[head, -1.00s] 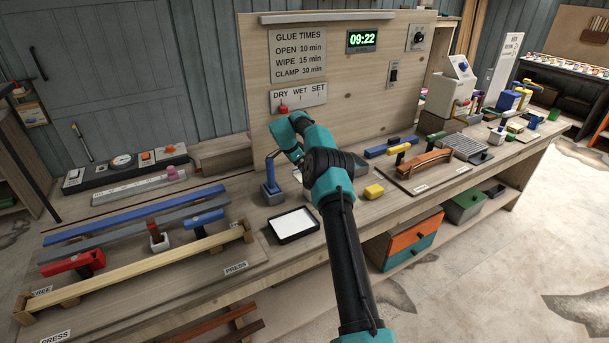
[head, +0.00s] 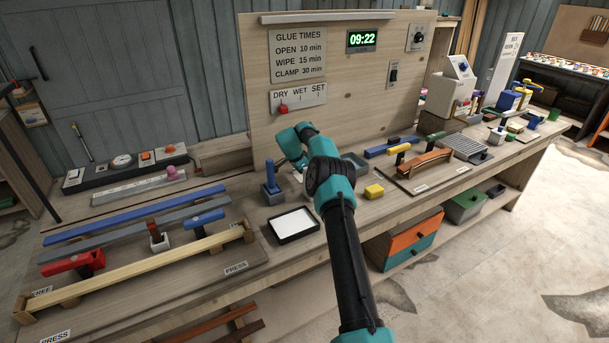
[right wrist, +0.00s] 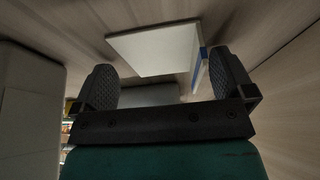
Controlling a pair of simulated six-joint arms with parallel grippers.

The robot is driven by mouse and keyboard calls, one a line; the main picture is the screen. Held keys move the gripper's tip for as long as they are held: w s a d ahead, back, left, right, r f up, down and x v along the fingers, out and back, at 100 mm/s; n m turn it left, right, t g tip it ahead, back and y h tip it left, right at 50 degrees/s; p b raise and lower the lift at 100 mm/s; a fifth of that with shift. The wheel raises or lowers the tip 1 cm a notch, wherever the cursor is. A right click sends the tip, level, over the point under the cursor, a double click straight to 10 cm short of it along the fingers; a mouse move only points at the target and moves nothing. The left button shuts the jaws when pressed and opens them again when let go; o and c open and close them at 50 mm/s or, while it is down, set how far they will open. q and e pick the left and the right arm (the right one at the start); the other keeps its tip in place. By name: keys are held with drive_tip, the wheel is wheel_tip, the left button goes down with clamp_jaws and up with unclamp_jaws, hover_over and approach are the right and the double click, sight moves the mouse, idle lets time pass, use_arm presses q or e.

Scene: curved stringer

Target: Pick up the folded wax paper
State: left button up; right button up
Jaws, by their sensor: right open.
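My right arm reaches over the bench in the head view; its gripper is mostly hidden behind the arm there. In the right wrist view, my right gripper (right wrist: 164,76) is open, its two dark fingers apart. A pale, flat, four-sided piece (right wrist: 155,48) with a blue strip along its right side lies ahead of and partly between the fingers; it may be the folded wax paper, but I cannot tell for sure. No contact with it is clear. In the head view, a white sheet lies in a black-rimmed tray (head: 272,240). My left gripper is not in view.
A blue-handled tool (head: 271,181) stands left of my arm. The upright glue-times board (head: 345,100) rises behind. Clamps and long strips fill the bench's left part.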

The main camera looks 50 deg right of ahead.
drive_tip(key=c, duration=0.9)
drive_tip(key=shift+r, duration=0.1)
